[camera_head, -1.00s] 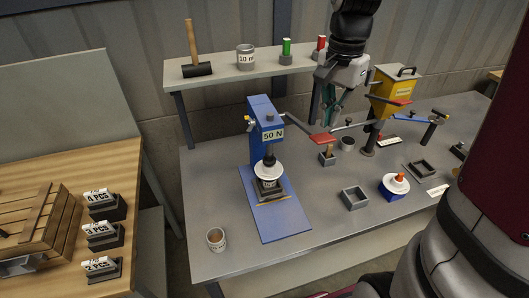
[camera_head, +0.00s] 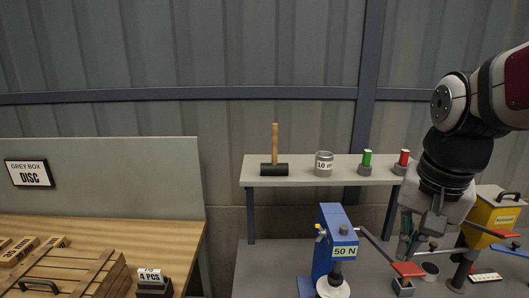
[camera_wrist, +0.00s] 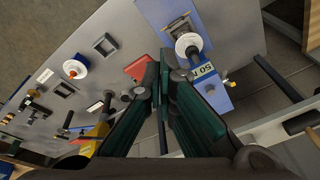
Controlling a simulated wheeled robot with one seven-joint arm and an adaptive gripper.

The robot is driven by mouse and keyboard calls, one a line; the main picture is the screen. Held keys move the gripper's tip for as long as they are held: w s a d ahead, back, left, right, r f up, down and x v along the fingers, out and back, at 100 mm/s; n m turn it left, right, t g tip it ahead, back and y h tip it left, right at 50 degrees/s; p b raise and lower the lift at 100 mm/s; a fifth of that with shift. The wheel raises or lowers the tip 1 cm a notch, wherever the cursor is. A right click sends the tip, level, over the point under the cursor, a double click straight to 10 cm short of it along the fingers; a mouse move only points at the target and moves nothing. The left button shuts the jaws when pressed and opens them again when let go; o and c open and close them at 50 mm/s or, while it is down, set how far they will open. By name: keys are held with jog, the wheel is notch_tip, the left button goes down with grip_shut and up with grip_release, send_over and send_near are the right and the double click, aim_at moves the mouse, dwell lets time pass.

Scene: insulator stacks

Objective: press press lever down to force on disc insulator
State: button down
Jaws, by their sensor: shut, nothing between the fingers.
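The blue press (camera_head: 335,243), labelled 50 N, stands on the grey table; its lower part is cut off in the head view. Its lever runs right to a red pad (camera_head: 408,270). The pad (camera_wrist: 137,68) also shows in the wrist view, partly behind a finger.
A shelf (camera_head: 310,181) behind the press holds a mallet (camera_head: 274,160), a grey can (camera_head: 324,163) and green and red buttons. A yellow machine (camera_head: 492,218) stands close right of my gripper. Wooden crates (camera_head: 75,275) lie on the left bench.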

jog(key=s+a+n+t+b, duration=0.2)
jog(key=s+a+n+t, duration=0.1)
jog(key=s+a+n, duration=0.2)
jog(key=shift+s+f+n+b, duration=0.3)
jog(key=shift+s+f+n, duration=0.15)
jog(key=shift+n, duration=0.55)
jog(key=c, duration=2.3)
grip_release()
jog(key=shift+r, duration=0.1)
